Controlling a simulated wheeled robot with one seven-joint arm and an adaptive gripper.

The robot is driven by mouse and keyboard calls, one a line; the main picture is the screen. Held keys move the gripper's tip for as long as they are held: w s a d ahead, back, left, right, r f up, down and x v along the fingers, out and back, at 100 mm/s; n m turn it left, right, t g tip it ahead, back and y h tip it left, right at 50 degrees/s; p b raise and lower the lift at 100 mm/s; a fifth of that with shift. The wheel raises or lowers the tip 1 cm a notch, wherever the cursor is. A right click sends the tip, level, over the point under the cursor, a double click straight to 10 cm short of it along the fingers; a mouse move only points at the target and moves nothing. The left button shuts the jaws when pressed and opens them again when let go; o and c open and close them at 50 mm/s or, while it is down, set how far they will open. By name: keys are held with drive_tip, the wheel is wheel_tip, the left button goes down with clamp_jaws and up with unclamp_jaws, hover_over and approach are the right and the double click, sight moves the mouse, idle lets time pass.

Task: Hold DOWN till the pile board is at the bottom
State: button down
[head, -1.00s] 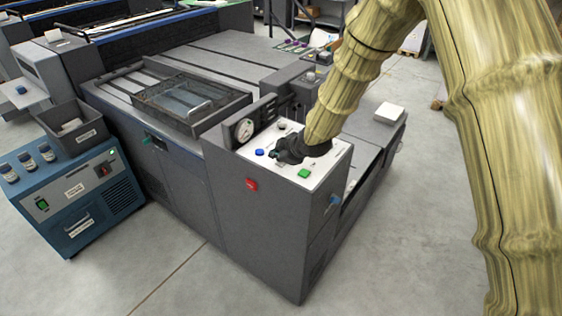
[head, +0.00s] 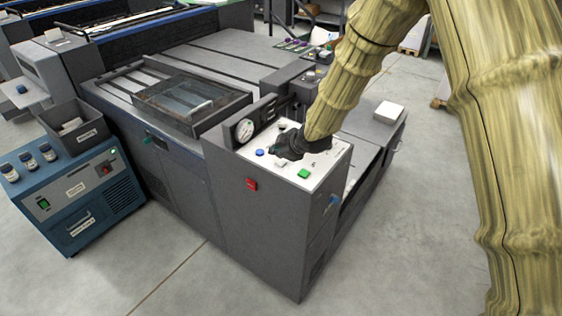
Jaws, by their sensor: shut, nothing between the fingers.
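The control panel (head: 329,167) is a white plate on top of a dark grey cabinet. It carries a blue button (head: 260,152), a green button (head: 303,173) and a pale button (head: 281,163). My gripper (head: 277,151) is shut and empty, with its dark tips low over the panel between the blue and pale buttons. It hides part of the panel, and I cannot tell whether it touches a button. The DOWN label is too small to read. I cannot make out the pile board.
A round gauge (head: 244,130) stands at the panel's left edge. A red switch (head: 251,184) is on the cabinet front. A glass-topped tray (head: 192,99) lies on the machine to the left. A blue unit (head: 75,196) stands on the floor at left. The front floor is clear.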

sight(278, 163)
drive_tip(key=shift+r+p, duration=1.6)
drive_tip(key=shift+r, duration=0.95)
drive_tip(key=shift+s+f, duration=0.1)
